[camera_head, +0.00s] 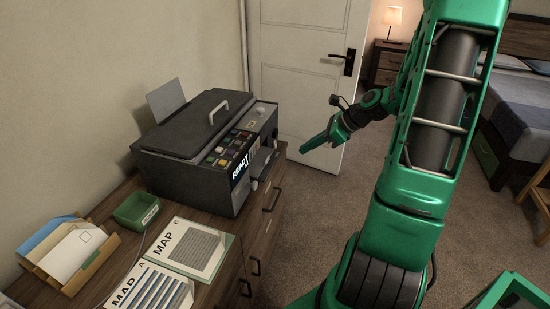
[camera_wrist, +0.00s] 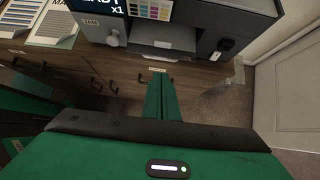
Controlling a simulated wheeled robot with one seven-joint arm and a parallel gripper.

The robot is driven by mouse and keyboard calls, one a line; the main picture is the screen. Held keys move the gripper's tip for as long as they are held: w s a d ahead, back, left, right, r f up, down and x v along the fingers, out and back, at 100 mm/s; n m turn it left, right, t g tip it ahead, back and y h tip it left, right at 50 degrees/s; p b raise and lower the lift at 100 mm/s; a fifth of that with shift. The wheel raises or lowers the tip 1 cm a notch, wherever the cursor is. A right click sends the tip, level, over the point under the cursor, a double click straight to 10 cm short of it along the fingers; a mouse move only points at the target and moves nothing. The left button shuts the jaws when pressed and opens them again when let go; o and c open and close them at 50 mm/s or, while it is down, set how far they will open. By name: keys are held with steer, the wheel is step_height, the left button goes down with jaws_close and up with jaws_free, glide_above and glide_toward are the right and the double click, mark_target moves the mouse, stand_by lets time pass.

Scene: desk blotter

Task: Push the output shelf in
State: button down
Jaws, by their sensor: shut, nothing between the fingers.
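The dark grey printer (camera_head: 205,145) stands on a wooden cabinet, its front panel facing right with a READY display. Its output shelf (camera_head: 266,166) juts from the front slot; in the wrist view the grey shelf (camera_wrist: 158,49) sticks out a little over the cabinet's front edge. My gripper (camera_head: 304,150) is shut and empty, in the air to the right of the printer front and apart from it. In the wrist view its green fingertips (camera_wrist: 161,76) lie together and point toward the shelf, with a visible gap between.
A MAP booklet (camera_head: 190,246), a green box (camera_head: 137,210) and a letter tray (camera_head: 72,262) lie on the cabinet top (camera_head: 112,204). Drawer handles (camera_head: 273,199) stick out below. A white door (camera_head: 300,80) stands behind.

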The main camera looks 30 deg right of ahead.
mark_target(268, 161)
steer(key=x, duration=0.4)
steer(key=w+a+r+x, duration=0.1)
steer(key=x, duration=0.3)
steer(key=r+x, duration=0.1)
steer(key=x, duration=0.3)
steer(key=shift+w+a+f, duration=0.2)
steer(key=shift+w+a, duration=0.1)
steer(key=shift+w, duration=0.2)
